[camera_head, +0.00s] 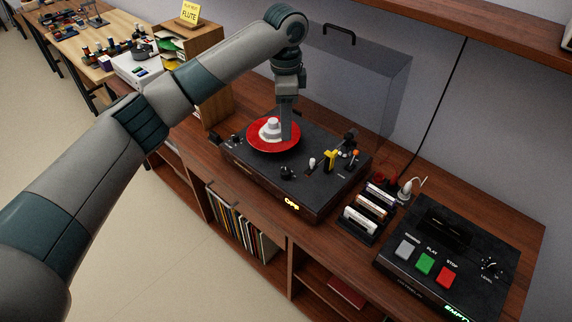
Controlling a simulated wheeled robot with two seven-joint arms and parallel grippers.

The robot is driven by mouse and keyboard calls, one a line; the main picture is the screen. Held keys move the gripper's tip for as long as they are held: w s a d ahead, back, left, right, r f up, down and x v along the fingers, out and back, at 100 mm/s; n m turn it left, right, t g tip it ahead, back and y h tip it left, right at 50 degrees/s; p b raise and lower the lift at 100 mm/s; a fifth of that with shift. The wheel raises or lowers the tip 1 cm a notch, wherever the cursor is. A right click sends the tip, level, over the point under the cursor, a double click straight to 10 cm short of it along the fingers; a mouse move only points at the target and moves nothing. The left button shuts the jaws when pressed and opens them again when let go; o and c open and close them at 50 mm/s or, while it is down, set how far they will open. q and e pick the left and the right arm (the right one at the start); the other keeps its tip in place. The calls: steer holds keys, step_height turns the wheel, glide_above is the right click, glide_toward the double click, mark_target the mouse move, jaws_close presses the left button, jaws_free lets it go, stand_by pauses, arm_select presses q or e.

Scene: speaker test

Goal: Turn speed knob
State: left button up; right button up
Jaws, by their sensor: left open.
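A record player (257,184) with a dark top and a lit front label stands on the wooden cabinet. A red disc (258,148) with a white centre piece (270,127) lies on it. A black knob (287,173) sits near its front edge; its label is too small to read, so I cannot tell if it is the speed knob. My left gripper (287,138) is open and points down over the right part of the disc, apart from the black knob. Whether it touches the disc is unclear. My right gripper is out of view.
A clear raised lid (375,85) stands behind the player. A small white knob (312,162), a yellow piece (330,158) and the tonearm parts crowd its right side. Cassettes (361,220) and a tape deck (476,240) with coloured buttons stand to the right.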

mark_target(286, 171)
arm_select(q)
step_height(286, 171, down, 18)
steer(key=p, duration=0.5)
steer(key=shift+r, duration=0.25)
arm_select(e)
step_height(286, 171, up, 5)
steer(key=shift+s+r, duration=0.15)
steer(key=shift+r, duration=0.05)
arm_select(q)
steer(key=c, duration=1)
